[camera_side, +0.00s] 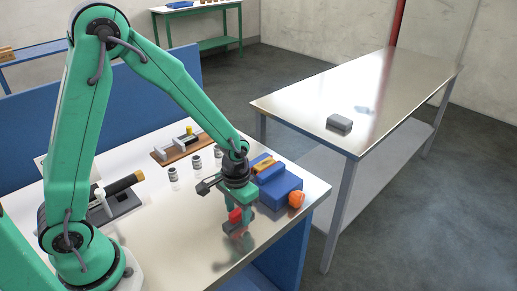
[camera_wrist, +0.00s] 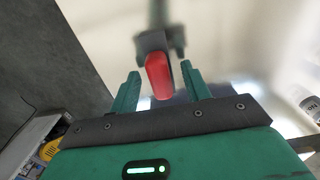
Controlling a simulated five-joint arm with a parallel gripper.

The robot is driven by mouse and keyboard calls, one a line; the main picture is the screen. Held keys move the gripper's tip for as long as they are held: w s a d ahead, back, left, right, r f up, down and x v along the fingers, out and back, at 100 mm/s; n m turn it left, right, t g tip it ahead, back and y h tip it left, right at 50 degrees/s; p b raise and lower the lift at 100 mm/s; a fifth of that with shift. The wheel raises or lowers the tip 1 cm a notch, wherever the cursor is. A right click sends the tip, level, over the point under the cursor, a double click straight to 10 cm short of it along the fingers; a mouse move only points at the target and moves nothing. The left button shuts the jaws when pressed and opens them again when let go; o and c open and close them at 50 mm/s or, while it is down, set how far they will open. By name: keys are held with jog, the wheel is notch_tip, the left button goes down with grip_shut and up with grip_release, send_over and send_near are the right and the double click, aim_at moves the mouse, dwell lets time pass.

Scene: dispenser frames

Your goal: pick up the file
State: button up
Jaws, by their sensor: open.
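A red handle-like piece (camera_wrist: 159,76), which seems to be the file's handle, shows in the wrist view between and just beyond my two green fingertips. A dark grey piece (camera_wrist: 153,42) sits around its far end, and a blurred dark shaft runs away from it. In the side view the red piece (camera_side: 235,215) is at my gripper (camera_side: 238,226), low over the front of the white table (camera_side: 165,240). My gripper is open, its fingers on either side of the red piece with gaps visible. The fingers partly hide it in the side view.
A blue box (camera_side: 281,190) with a yellow-brown piece on top and an orange ball (camera_side: 296,199) stand right beside my gripper. Several small jars (camera_side: 196,162) and a wooden board (camera_side: 181,150) stand behind. A black cylinder (camera_side: 125,183) rests at left. The table's right edge is close.

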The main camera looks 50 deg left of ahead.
aim_at(238, 209)
dwell(0.5)
grip_shut()
jog(key=shift+r, duration=0.15)
jog(key=shift+r, duration=0.8)
notch_tip(238, 209, up, 2)
jog(key=shift+r, duration=0.1)
jog(key=s+d+r, duration=0.7)
jog(key=d, duration=0.2)
jog(key=shift+s, duration=0.25)
